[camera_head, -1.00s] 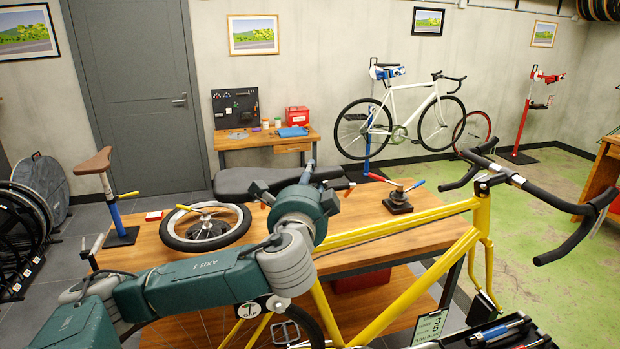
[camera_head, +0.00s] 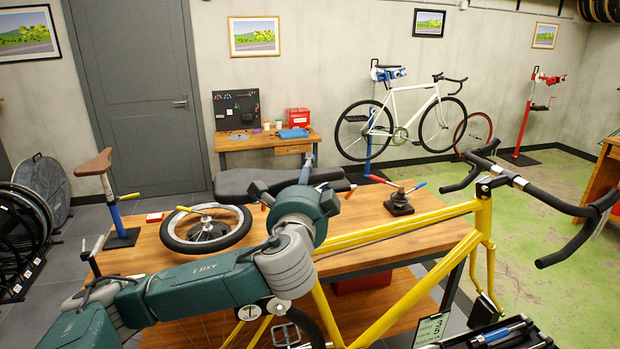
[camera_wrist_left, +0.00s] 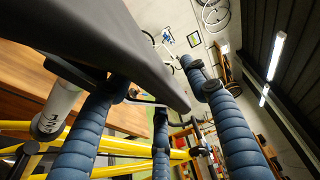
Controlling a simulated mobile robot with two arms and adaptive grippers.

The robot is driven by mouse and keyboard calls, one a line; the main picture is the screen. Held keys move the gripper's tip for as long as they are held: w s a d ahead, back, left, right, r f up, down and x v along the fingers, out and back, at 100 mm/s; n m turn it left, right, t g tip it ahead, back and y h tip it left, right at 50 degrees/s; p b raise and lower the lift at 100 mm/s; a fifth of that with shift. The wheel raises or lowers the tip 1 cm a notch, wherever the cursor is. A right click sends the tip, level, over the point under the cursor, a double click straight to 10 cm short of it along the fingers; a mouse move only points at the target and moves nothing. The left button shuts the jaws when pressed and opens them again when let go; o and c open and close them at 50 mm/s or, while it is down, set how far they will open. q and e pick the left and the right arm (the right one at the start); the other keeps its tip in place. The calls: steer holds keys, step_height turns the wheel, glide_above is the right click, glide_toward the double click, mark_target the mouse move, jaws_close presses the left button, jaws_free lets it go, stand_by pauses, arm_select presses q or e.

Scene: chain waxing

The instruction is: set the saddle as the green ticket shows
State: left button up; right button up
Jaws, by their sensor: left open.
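The yellow bike frame (camera_head: 395,235) stands in front of me. Its dark grey saddle (camera_head: 240,182) is partly hidden behind my left gripper (camera_head: 304,187), whose fingers are spread open around the saddle's right part. In the left wrist view, the saddle (camera_wrist_left: 110,40) fills the upper left, and the blue ribbed fingers stand apart beside and below it. I cannot tell if they touch it. A pale seatpost (camera_wrist_left: 60,100) with markings shows at left there. The green ticket (camera_head: 432,328) hangs low at right and shows a 3 above a 5. My right gripper is not in view.
The wooden bench (camera_head: 365,208) behind the frame holds a wheel (camera_head: 205,229) and a black-based tool (camera_head: 398,204). A brown saddle (camera_head: 95,163) stands on a post at left. The drop handlebar (camera_head: 560,205) reaches right. A black tool tray (camera_head: 500,335) is at bottom right.

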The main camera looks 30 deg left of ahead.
arm_select(q)
steer(key=v, duration=0.7)
stand_by(0.5)
